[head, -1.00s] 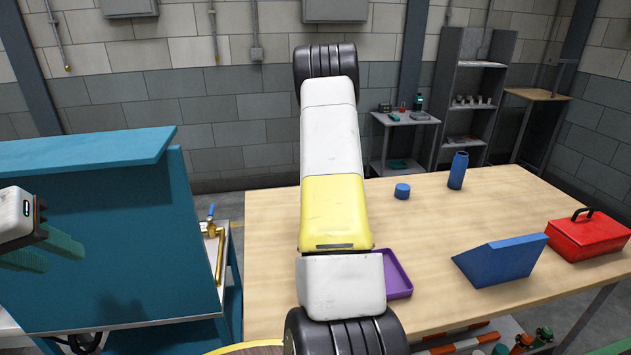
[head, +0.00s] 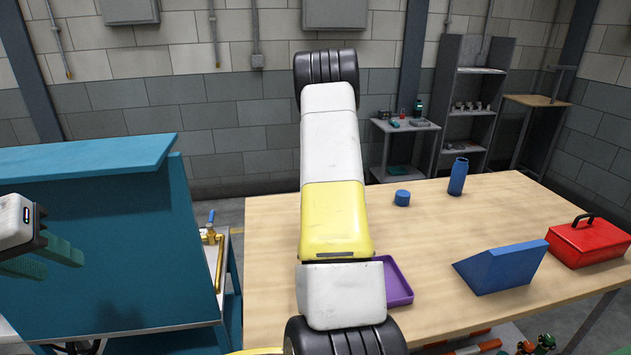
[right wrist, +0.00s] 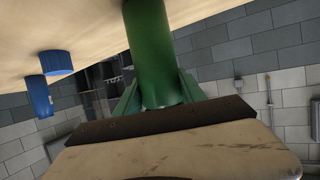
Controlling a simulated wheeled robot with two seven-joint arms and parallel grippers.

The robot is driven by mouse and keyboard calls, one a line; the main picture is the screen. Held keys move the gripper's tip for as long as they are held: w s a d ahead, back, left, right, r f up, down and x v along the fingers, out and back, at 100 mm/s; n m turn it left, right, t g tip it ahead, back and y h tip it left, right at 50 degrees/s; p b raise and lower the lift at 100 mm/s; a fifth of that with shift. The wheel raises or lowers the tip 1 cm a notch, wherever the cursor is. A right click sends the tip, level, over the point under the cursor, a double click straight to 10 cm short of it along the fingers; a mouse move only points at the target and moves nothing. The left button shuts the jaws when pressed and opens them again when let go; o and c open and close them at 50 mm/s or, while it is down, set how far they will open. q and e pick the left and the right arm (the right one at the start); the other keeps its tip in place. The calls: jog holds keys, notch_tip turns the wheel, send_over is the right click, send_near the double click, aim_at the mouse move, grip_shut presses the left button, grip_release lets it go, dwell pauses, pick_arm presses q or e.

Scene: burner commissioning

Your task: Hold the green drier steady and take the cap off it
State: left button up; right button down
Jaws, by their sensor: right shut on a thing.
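A green cylinder, which I take to be the green drier (right wrist: 150,45), stands out between the two green fingers of my right gripper (right wrist: 158,88) in the right wrist view. The fingers touch it on both sides, so the gripper is shut on it. Its far end runs out of the picture, and no cap shows on it. In the head view my right arm hides the drier and that gripper. My left gripper (head: 42,259) is at the left edge, beside the teal cabinet, open and empty, with a gap between its green fingers.
The wooden table (head: 270,270) carries a blue bottle (head: 458,177), a short blue cylinder (head: 402,198), a blue wedge (head: 500,267), a red toolbox (head: 590,243) and a purple tray (head: 398,283). The teal cabinet (head: 100,245) stands between my left gripper and the table.

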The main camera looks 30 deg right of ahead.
jog(key=a+f+v, duration=0.1)
jog(key=v, duration=1.5)
jog(key=shift+a+f, duration=0.25)
jog(key=shift+a, duration=0.05)
jog(key=c, duration=1.4)
grip_release()
jog(key=shift+c, duration=0.2)
grip_shut()
jog(key=shift+s+a, duration=0.1)
